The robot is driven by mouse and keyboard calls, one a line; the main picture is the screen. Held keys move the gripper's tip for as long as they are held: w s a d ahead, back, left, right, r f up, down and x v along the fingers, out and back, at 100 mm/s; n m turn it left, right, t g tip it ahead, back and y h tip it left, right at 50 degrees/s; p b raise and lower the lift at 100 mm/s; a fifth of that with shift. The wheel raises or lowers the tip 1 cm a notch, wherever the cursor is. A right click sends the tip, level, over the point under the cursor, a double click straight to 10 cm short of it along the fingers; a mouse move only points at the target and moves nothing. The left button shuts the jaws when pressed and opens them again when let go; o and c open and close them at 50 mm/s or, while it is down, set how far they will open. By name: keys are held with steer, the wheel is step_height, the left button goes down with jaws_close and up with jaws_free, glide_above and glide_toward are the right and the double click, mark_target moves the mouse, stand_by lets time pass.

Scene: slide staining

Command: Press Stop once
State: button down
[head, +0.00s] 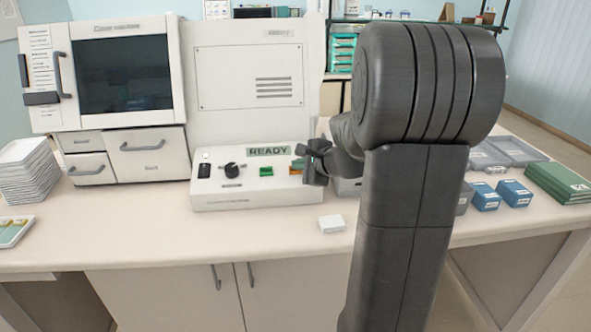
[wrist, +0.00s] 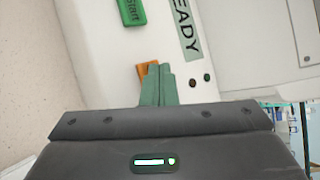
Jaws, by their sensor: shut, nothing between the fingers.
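The control panel (head: 250,190) on the white machine carries a green button (head: 266,171), a black knob (head: 232,170) and an orange button (head: 297,164). In the wrist view the green button (wrist: 131,11) reads "Start". The orange button (wrist: 145,70) beside it is partly hidden by my fingers, and no label on it can be read. My gripper (head: 308,162) is shut and empty at the right end of the panel. In the wrist view my shut fingertips (wrist: 159,68) overlap the orange button; whether they touch it cannot be told.
A display (head: 268,151) above the buttons reads "READY". A small white block (head: 331,223) lies on the bench in front of the panel. Stacked white trays (head: 30,170) stand at the left. Blue boxes (head: 514,193) stand at the right. The front bench strip is mostly clear.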

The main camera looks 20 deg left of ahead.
steer(key=shift+s+d+r+p, duration=0.1)
steer(key=shift+r+p, duration=0.15)
steer(key=shift+r, duration=0.1)
steer(key=shift+s+d+r+p, duration=0.1)
steer(key=shift+r+p, duration=0.1)
steer(key=shift+r, duration=0.15)
steer(key=shift+r, duration=0.1)
steer(key=r+p, duration=0.1)
steer(key=s+r+p, duration=0.1)
steer(key=r, duration=0.1)
steer(key=r+p, duration=0.1)
steer(key=shift+s+d+r, duration=0.2)
steer(key=shift+d, duration=0.2)
stand_by(0.6)
